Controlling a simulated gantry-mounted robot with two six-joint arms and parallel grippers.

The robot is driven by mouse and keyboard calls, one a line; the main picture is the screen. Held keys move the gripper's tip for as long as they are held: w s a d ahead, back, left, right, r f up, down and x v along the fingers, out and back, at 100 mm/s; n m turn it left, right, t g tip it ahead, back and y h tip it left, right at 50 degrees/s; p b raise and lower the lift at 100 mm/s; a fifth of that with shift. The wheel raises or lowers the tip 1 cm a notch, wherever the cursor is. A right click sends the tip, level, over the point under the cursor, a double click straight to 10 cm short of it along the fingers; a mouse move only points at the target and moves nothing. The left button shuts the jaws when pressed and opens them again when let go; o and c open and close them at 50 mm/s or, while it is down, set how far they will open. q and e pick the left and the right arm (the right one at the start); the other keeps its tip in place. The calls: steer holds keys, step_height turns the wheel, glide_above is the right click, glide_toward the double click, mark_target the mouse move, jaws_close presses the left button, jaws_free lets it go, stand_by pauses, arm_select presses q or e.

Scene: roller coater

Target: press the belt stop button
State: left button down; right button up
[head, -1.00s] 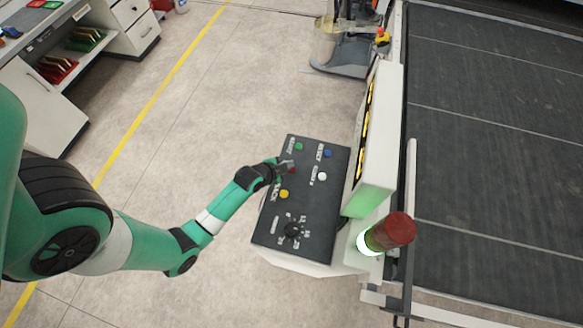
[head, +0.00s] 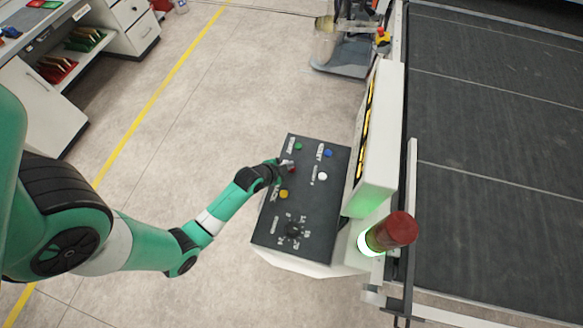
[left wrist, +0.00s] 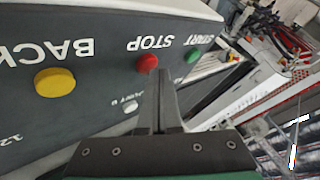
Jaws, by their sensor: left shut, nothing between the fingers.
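The red stop button (left wrist: 148,62) sits on the dark control panel (head: 322,210), under the word STOP in the left wrist view's upside-down lettering. In the head view the red button (head: 292,169) shows partly beside my left gripper (head: 288,164). My left gripper is shut and empty. In the left wrist view its fingertips (left wrist: 158,72) overlap the lower right edge of the red button; I cannot tell whether they touch it. My right gripper is not in view.
Green START (left wrist: 193,55), yellow BACK (left wrist: 55,82) and white (left wrist: 131,106) buttons are close by. A blue button (head: 328,153) and a black dial (head: 293,230) share the panel. A white housing (head: 375,140) and a red-topped lamp (head: 398,230) rise on the right, beside the dark belt (head: 490,130).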

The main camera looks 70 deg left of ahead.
arm_select(q)
steer(key=shift+f+b, duration=0.35)
steer(key=shift+f, duration=0.1)
stand_by(0.3)
stand_by(0.3)
steer(key=shift+r+p, duration=0.85)
steer(key=shift+p, duration=0.05)
step_height(320, 180, up, 5)
steer(key=p, duration=0.5)
steer(key=shift+r, duration=0.1)
stand_by(0.4)
